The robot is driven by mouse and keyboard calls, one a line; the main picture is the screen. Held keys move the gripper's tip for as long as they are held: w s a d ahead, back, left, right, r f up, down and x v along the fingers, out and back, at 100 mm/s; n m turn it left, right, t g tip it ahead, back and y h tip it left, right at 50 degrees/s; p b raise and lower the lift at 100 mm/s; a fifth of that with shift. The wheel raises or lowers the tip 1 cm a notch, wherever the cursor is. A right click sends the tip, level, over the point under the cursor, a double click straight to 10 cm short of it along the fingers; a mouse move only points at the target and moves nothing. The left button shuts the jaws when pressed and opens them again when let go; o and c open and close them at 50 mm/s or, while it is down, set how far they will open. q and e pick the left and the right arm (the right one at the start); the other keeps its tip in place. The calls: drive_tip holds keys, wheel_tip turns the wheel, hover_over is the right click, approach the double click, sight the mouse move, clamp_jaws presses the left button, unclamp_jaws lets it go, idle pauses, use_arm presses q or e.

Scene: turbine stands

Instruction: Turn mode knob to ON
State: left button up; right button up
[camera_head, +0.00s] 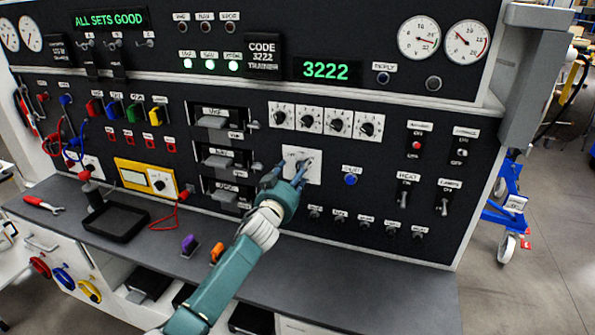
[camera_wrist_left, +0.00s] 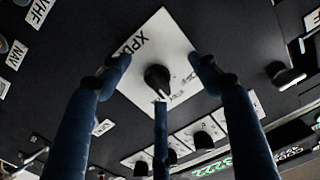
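The mode knob (camera_wrist_left: 157,78) is a black knob with a white pointer on a white square plate (camera_wrist_left: 140,55) marked XPDR. In the head view the white plate (camera_head: 314,167) is on the black panel, and the knob is largely hidden by my fingers. My left gripper (camera_head: 289,172) reaches up from the left to the plate. In the left wrist view its blue fingers are spread, with one on each side of the knob and one below it. The gripper is open, and I cannot tell whether a fingertip touches the knob. My right gripper is not in view.
A row of smaller dials (camera_head: 325,120) sits above the plate, a blue button (camera_head: 350,180) to its right and drawer-like modules (camera_head: 220,160) to its left. Small switches line the panel below. A grey bench (camera_head: 350,270) with a black tray (camera_head: 116,222) lies in front.

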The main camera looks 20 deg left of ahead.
sight(297, 170)
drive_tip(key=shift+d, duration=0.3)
use_arm(q)
drive_tip(key=shift+d, duration=0.1)
drive_tip(key=shift+s, duration=0.15)
drive_tip(key=shift+s+p, duration=0.85)
drive_tip(key=shift+s, duration=0.1)
drive_tip(key=shift+s+p, duration=0.55)
drive_tip(key=shift+s, duration=0.75)
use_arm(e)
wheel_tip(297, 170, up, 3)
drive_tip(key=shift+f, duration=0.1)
